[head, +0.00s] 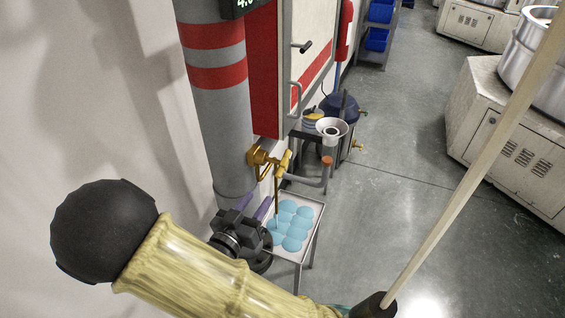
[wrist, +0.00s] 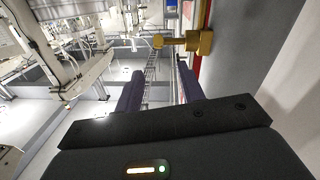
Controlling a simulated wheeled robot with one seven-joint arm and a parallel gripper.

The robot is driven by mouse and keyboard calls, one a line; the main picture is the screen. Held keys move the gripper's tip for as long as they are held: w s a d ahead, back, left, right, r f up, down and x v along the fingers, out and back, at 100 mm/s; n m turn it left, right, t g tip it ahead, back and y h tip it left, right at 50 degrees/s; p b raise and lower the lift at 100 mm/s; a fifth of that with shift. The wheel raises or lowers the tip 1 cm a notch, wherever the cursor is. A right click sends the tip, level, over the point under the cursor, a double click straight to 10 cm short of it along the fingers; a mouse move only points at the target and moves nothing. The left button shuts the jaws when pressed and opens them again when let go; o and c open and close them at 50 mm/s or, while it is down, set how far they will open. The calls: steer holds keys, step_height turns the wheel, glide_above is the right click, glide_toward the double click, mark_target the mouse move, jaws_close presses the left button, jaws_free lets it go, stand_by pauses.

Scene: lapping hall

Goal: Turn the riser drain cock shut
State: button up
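The brass drain cock (head: 260,156) sticks out from the lower part of the grey riser pipe (head: 217,110) with red bands. A thin brass spout (head: 276,196) runs down from it. The cock also shows in the wrist view (wrist: 198,42), beyond my fingertips, with a shorter brass piece reaching left. My gripper (head: 243,206) is below the cock, beside the riser. In the wrist view my gripper (wrist: 158,78) has its two purple fingers apart, with nothing between them. The fingers are clear of the cock. I cannot tell the exact angle of the cock's handle.
A stand with a tray (head: 318,219) of blue round pieces is just right of my gripper. A red and grey cabinet (head: 300,60) is behind the cock. A wooden pole (head: 480,165) crosses the right foreground. Floor (head: 395,130) is open.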

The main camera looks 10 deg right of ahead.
mark_target(279, 170)
steer(key=p+x, duration=0.4)
steer(key=x, duration=1)
steer(key=shift+w+d+p, duration=0.2)
steer(key=shift+d+p, duration=0.05)
steer(key=shift+p, duration=0.05)
steer(key=shift+w+d, duration=0.25)
steer(key=shift+w, duration=0.1)
steer(key=shift+c, duration=0.5)
jaws_close()
